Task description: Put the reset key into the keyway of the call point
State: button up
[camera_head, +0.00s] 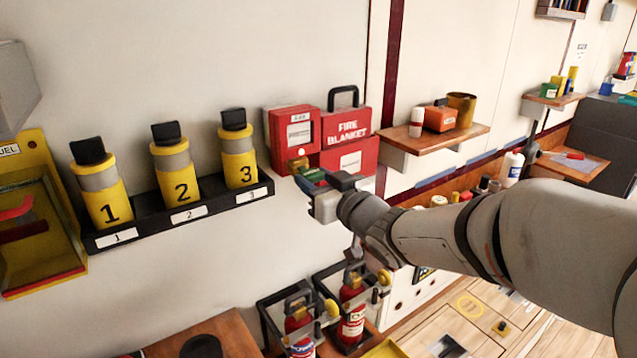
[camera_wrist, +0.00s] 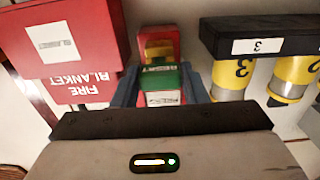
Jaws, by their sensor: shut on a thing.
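The call point (camera_head: 296,132) is a red wall box with a white label, left of the fire blanket box in the head view. My gripper (camera_head: 312,182) is just below it, shut on the reset key (camera_head: 313,175), which has a green body. In the wrist view the green reset key (camera_wrist: 161,80), lettered RESET, sits between the two blue-grey fingers of my gripper (camera_wrist: 158,90). A yellow part (camera_wrist: 158,50) with red around it shows just beyond the key. Brass also shows at the call point's lower edge in the head view. I cannot tell whether the key touches or enters the keyway.
The fire blanket box (camera_head: 346,130) is close to the right of the call point. A black rack (camera_head: 255,192) with numbered yellow cylinders is close on the left. A wall shelf (camera_head: 440,138) is further right. Red extinguishers (camera_head: 352,312) stand below. The wall below the rack is clear.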

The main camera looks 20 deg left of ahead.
jog(key=shift+w+a, duration=0.35)
jog(key=shift+a, duration=0.05)
jog(key=o, duration=1)
jog(key=shift+o, duration=0.2)
jog(key=b+v, duration=0.1)
jog(key=v, duration=0.6)
jog(key=shift+s+d, duration=0.25)
jog(key=shift+d, duration=0.05)
